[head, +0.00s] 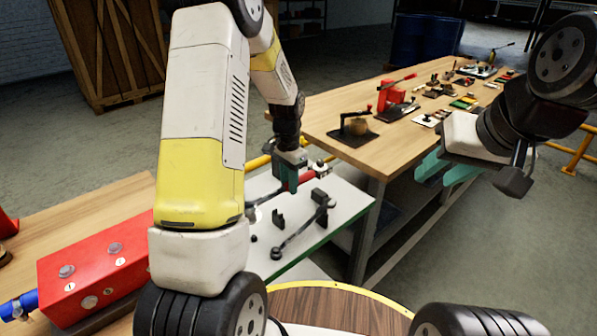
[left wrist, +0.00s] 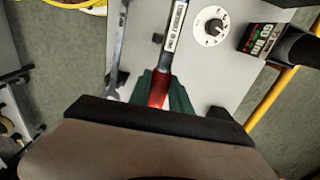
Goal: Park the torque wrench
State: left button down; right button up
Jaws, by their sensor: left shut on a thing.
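The torque wrench has a red grip (head: 307,178) and shows in the head view over the pale board on the left bench. My left gripper (head: 291,172) is shut on it. In the left wrist view the red grip (left wrist: 158,92) sits between the green fingers, and a labelled shaft (left wrist: 175,28) runs up from it. Whether the wrench touches the board or a holder is unclear. Two black upright holders stand on the board, one at left (head: 279,218) and one at right (head: 320,197). My right gripper (head: 447,170) is open and empty, away to the right.
A grey spanner (head: 298,232) lies on the pale board (head: 345,205); it also shows in the left wrist view (left wrist: 118,55). That view shows a white dial (left wrist: 210,26) and a dark labelled block (left wrist: 262,40). A red box (head: 95,265) is at left; a cluttered wooden table (head: 330,105) stands behind.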

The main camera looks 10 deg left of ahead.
pick_arm(q)
jog(key=shift+f, duration=3.95)
jog(key=c, duration=1.1)
grip_release()
jog(key=shift+r, duration=0.1)
notch_tip(320, 180, up, 8)
jog(key=shift+f, duration=0.2)
jog(key=shift+r, duration=0.1)
